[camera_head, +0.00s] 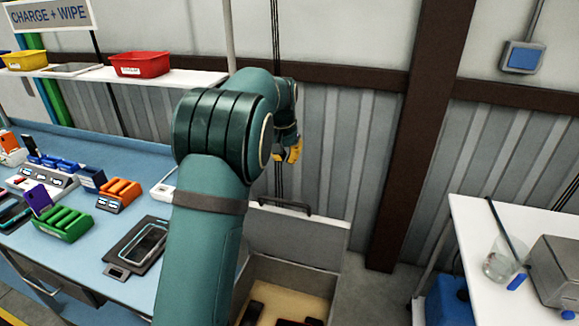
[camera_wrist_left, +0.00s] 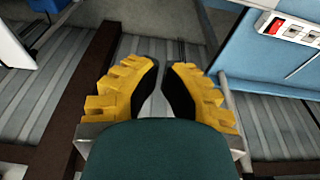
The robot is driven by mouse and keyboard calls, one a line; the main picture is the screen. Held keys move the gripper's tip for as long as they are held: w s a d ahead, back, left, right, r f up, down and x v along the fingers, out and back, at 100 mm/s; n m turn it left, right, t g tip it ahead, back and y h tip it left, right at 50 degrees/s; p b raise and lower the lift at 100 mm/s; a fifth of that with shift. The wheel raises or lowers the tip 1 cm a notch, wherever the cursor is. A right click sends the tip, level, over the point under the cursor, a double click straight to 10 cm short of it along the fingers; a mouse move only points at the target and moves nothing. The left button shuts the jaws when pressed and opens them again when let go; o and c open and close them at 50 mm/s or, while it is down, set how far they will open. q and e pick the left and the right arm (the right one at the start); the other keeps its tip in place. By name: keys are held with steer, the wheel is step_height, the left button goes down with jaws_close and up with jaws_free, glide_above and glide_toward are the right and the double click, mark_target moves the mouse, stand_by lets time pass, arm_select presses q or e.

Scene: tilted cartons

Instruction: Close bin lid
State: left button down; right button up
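The bin (camera_head: 332,283) stands open on the floor beside the workbench, with a tan inside and a few dark items at its bottom. Its pale grey lid (camera_head: 318,238) stands raised at the back of the bin, with a dark handle (camera_head: 297,209) along its upper edge. My left arm hides the left part of the bin and lid. My left gripper (camera_head: 292,152) is above and behind the lid handle in the picture, apart from it. In the left wrist view, its yellow fingers (camera_wrist_left: 165,72) are parted by a narrow gap with nothing between them. My right gripper is not seen.
A blue workbench (camera_head: 100,262) with chargers and a phone tray (camera_head: 138,246) is at left, below a shelf with a red bin (camera_head: 139,64). A brown post (camera_head: 399,150) and white table (camera_head: 480,215) are at right. The floor between is clear.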

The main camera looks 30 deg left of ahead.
arm_select(q)
glide_above(285, 210)
steer(key=w+a, duration=0.2)
steer(key=w, duration=0.2)
steer(key=s+x, duration=0.2)
steer(key=x, duration=0.6)
steer(key=shift+s+d+f, duration=0.45)
steer(key=shift+s+f, duration=0.2)
steer(key=shift+f, duration=0.05)
steer(key=shift+s+d+f, duration=0.4)
steer(key=shift+s+f, duration=0.3)
steer(key=shift+s+b, duration=0.1)
steer(key=shift+b, duration=0.25)
